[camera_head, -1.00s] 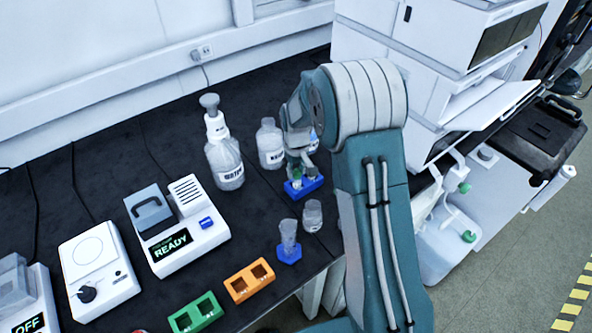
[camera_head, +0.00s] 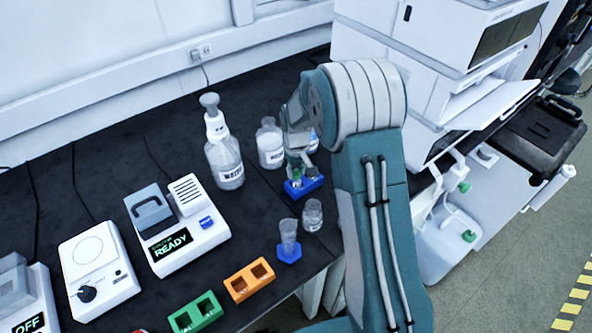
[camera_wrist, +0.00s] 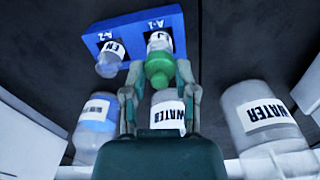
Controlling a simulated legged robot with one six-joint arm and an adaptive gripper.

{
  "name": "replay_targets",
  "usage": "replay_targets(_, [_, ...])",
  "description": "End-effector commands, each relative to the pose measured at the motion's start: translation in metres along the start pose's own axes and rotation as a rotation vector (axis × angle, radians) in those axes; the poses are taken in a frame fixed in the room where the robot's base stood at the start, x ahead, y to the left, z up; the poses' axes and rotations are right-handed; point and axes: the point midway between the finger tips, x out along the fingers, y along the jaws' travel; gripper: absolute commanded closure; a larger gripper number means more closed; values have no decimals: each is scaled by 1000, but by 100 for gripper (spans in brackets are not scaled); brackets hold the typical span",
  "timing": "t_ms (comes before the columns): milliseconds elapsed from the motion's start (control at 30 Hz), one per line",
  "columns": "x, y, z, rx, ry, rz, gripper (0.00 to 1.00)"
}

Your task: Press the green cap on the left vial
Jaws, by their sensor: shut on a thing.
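The blue rack (camera_head: 304,187) stands on the black bench and also shows at the top of the wrist view (camera_wrist: 140,32). In the wrist view, the vial in slot A-1 (camera_wrist: 159,42) stands upright with the green cap (camera_wrist: 158,70) at its mouth. The other vial (camera_wrist: 110,58) is in slot A-2 and has no green cap. My gripper (camera_wrist: 158,80) is shut on the green cap, one finger on each side. In the head view, my gripper (camera_head: 298,166) is over the rack and hides part of both vials.
Bottles stand close by: a water bottle (camera_wrist: 262,118), a white-labelled bottle (camera_wrist: 167,113) and a bluish one (camera_wrist: 95,125). A pump bottle (camera_head: 224,155), a glass jar (camera_head: 312,215) and a blue-based beaker (camera_head: 288,240) are near the rack. White instruments (camera_head: 440,40) tower at right.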

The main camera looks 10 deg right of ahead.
Motion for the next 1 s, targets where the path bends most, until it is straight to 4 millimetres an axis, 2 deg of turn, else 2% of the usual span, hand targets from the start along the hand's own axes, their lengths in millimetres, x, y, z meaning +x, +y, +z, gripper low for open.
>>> replay_targets(400, [0, 0, 0, 0, 0, 0, 81])
replay_targets(433, [0, 0, 0, 0, 0, 0, 54])
replay_targets(467, [0, 0, 0, 0, 0, 0, 40])
replay_targets(500, [0, 0, 0, 0, 0, 0, 22])
replay_targets(800, [0, 0, 0, 0, 0, 0, 22])
replay_targets(833, [0, 0, 0, 0, 0, 0, 18])
replay_targets(867, [0, 0, 0, 0, 0, 0, 5])
replay_targets(900, [0, 0, 0, 0, 0, 0, 0])
replay_targets(1000, [0, 0, 0, 0, 0, 0, 0])
